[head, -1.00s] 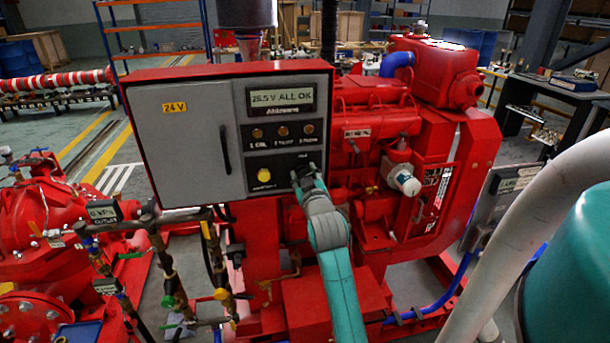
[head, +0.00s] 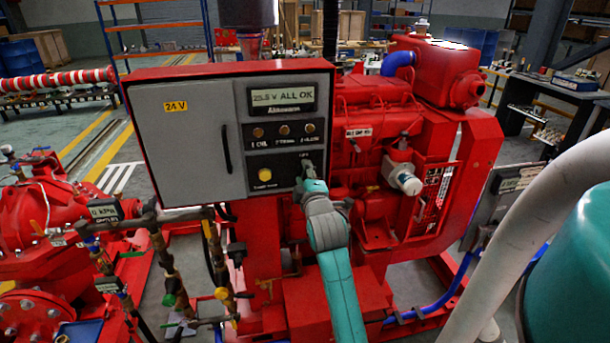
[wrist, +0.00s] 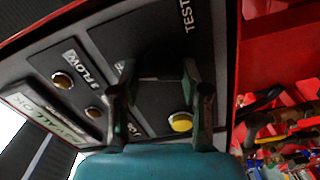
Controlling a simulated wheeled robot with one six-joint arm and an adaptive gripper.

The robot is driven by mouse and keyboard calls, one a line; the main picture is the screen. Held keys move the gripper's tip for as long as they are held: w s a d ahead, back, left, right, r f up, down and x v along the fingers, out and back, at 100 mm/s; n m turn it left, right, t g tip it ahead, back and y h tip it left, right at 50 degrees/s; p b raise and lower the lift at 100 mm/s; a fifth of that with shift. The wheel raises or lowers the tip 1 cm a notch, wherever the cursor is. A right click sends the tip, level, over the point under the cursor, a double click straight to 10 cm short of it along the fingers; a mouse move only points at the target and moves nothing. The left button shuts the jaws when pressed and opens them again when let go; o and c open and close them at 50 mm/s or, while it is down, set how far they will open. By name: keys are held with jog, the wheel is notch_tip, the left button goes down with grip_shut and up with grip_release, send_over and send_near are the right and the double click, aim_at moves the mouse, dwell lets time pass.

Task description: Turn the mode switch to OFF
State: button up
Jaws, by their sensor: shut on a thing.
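The grey control panel (head: 285,133) is on the right of the red-framed cabinet, with a lit display reading "ALL OK" (head: 282,97). My gripper (head: 304,180) is at the panel's lower right corner, right of a yellow button (head: 265,175). In the wrist view, my gripper (wrist: 158,78) has a finger on each side of a dark shape on the black plate, shut on the mode switch. The knob is dark and mostly hidden between the fingers, so its pointer cannot be read. The yellow button (wrist: 181,122) shows close beside one finger.
The cabinet's grey door (head: 183,140) with a dark handle is closed, left of the panel. The red engine (head: 375,125) stands right behind the cabinet. Pipes and valves (head: 168,270) are at the lower left. A thick pale pipe (head: 535,205) crosses the right foreground.

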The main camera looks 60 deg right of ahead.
jog(key=shift+n, duration=1.3)
jog(key=shift+f, duration=0.1)
jog(key=o, duration=1.1)
jog(key=shift+o, duration=0.2)
jog(key=v, duration=1.2)
